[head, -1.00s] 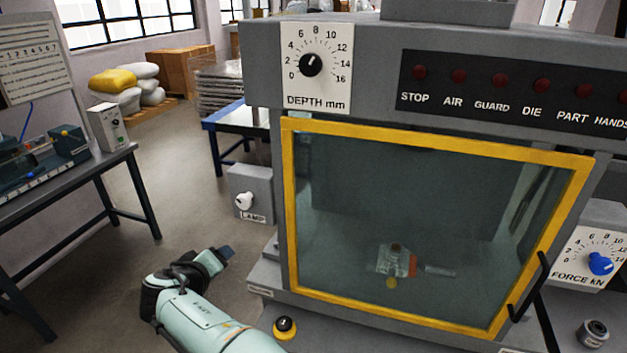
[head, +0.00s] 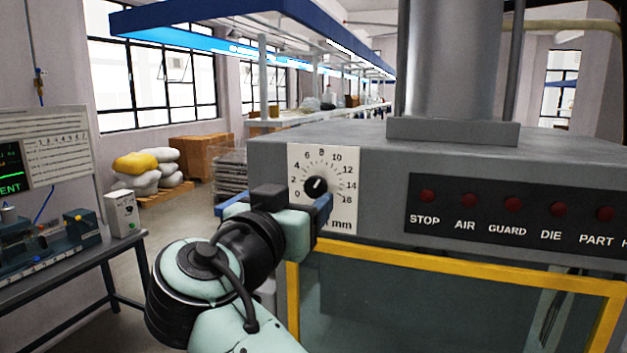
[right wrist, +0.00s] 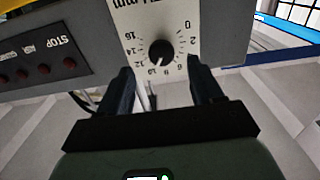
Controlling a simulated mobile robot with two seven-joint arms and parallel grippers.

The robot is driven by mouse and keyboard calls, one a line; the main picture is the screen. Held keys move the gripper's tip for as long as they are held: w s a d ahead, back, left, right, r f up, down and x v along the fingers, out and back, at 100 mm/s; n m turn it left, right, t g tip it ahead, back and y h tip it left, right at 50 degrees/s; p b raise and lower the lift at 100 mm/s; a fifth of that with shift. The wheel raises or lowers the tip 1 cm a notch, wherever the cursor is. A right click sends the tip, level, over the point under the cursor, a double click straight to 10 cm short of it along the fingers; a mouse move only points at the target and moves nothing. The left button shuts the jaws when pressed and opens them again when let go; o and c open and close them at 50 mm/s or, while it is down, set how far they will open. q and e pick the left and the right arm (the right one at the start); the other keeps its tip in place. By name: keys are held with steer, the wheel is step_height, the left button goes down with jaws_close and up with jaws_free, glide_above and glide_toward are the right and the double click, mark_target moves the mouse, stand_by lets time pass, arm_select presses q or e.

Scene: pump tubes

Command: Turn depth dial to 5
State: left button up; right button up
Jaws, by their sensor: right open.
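The depth dial (head: 316,187) is a black round knob on a white scale plate (head: 348,160) on the press's front. Its white mark points up and to the right, roughly between 8 and 10. My right gripper (head: 280,203) is in front of the plate's lower left, covering part of its lettering. In the right wrist view the plate is upside down, and the knob (right wrist: 161,52) lies between and beyond the fingertips (right wrist: 161,75). The gripper is open and empty, its fingers apart from the knob. My left gripper is not in view.
A black panel of red lamps (head: 513,205) sits right of the dial. The yellow-framed guard window (head: 450,265) is below it. A side bench (head: 70,265) with a small grey box (head: 122,213) stands at the left.

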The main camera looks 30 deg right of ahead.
mark_target(314, 190)
steer(key=p+x, duration=0.1)
steer(key=x, duration=0.3)
steer(key=shift+w+d+r+p, duration=0.2)
steer(key=shift+w+p, duration=0.15)
steer(key=shift+w+d+f, duration=0.15)
steer(key=shift+w+d, duration=0.35)
steer(key=shift+s, duration=0.15)
steer(key=shift+c, duration=0.6)
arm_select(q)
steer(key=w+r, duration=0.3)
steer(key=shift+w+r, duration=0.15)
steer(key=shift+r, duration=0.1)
arm_select(e)
steer(key=c, duration=0.9)
